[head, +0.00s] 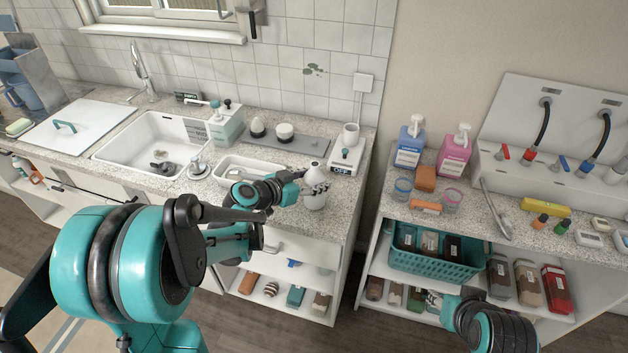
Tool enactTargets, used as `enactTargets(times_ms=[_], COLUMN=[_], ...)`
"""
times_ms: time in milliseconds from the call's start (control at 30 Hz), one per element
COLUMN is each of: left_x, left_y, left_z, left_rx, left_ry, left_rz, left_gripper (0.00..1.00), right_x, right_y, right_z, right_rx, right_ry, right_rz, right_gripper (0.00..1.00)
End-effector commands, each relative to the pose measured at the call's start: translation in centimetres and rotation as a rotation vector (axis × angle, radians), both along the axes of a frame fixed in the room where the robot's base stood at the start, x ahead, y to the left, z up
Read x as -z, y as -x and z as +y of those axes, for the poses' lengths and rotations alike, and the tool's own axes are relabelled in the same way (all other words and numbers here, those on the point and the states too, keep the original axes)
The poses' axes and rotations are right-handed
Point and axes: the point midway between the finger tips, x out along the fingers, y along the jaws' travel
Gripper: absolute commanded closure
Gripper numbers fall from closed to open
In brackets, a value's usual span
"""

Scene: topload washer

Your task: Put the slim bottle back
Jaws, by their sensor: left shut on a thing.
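The slim bottle (315,199) is white, with a narrow neck and a small top. My right gripper (438,299) is at the lower right, in front of the shelves under the right counter. Its fingers are small and dark, so I cannot tell if they are open.
A white tray (225,178), a grey mat (290,143) with two dark-and-white containers, and a mug (351,135) on a white device stand nearby. The right counter holds a blue bottle (409,147) and a pink bottle (456,150). A teal basket (430,264) sits below. A gap separates the counters.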

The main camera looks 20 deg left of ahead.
Motion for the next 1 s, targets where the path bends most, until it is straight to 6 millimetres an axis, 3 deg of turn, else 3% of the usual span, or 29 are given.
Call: enactTargets(times_ms=[33,100,533,1000], left_x=[0.2,0.1,-0.4,-4.2], left_y=[0.0,0.0,0.5,8.0], left_z=[0.0,0.0,0.4,4.6], left_rx=[0.0,0.0,-0.002,-0.004], left_ry=[0.0,0.0,0.0,0.001], left_rz=[0.0,0.0,0.0,0.001], left_gripper=[0.45,0.27,0.27,0.27], right_x=[0.2,0.1,-0.3,-3.2], right_y=[0.0,0.0,0.0,0.0], right_z=[0.0,0.0,0.0,0.0], right_rx=[0.0,0.0,0.0,0.0], right_ry=[0.0,0.0,0.0,0.0], right_rz=[0.0,0.0,0.0,0.0], right_gripper=[0.6,0.6,0.6,0.6])
